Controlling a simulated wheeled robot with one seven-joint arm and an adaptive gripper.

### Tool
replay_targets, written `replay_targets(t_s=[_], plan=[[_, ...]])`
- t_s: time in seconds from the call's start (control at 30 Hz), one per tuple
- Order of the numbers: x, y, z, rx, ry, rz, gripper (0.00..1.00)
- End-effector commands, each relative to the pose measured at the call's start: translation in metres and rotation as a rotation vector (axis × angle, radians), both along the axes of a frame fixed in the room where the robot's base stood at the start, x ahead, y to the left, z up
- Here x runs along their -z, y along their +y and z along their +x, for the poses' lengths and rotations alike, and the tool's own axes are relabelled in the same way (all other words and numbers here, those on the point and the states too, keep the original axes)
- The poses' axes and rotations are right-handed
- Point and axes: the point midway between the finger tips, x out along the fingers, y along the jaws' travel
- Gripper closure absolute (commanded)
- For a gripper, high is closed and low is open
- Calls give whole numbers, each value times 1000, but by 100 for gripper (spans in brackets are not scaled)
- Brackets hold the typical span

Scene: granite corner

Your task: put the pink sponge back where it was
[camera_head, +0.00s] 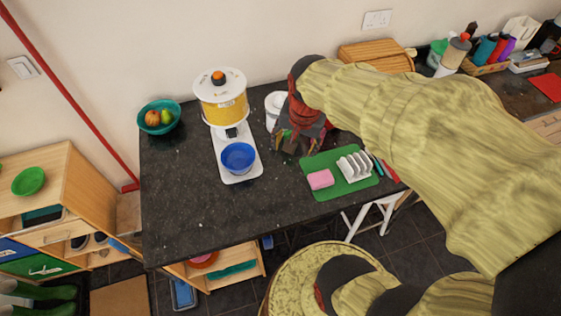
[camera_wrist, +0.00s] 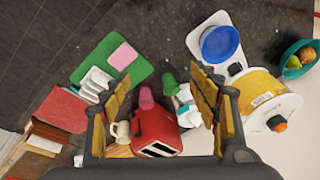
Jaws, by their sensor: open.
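The pink sponge (camera_head: 320,179) lies on the front left part of the green board (camera_head: 325,193), next to a white rack (camera_head: 355,166). In the wrist view the sponge (camera_wrist: 124,55) is at the upper left on the board (camera_wrist: 92,62), with the rack (camera_wrist: 96,84) beside it. My gripper (camera_head: 298,143) is above the back of the dark counter, left of the board and apart from the sponge. Its two yellowish fingers stand wide apart in the wrist view (camera_wrist: 163,90), with nothing held between them.
A red toaster (camera_wrist: 155,130) lies below my fingers. A blue bowl (camera_head: 238,157) is on a white scale-like base, with a yellow pot (camera_head: 222,97) behind it. A fruit bowl (camera_head: 160,117) stands at the left. The counter's front left is clear.

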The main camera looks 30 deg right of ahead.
Motion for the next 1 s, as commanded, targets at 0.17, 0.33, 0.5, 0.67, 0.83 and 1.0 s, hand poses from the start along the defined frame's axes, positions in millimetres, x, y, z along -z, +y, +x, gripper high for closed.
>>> replay_targets(t_s=[0.17, 0.33, 0.5, 0.67, 0.83, 1.0], plan=[[-54, 62, -35, -459, -113, -126, 39], [-75, 92, -65, -738, -177, -216, 39], [-81, 101, -76, -842, -200, -252, 39], [-81, 101, -76, -848, -200, -255, 39], [-79, 101, -76, -846, -200, -254, 39], [-60, 101, -76, -845, -199, -255, 39]])
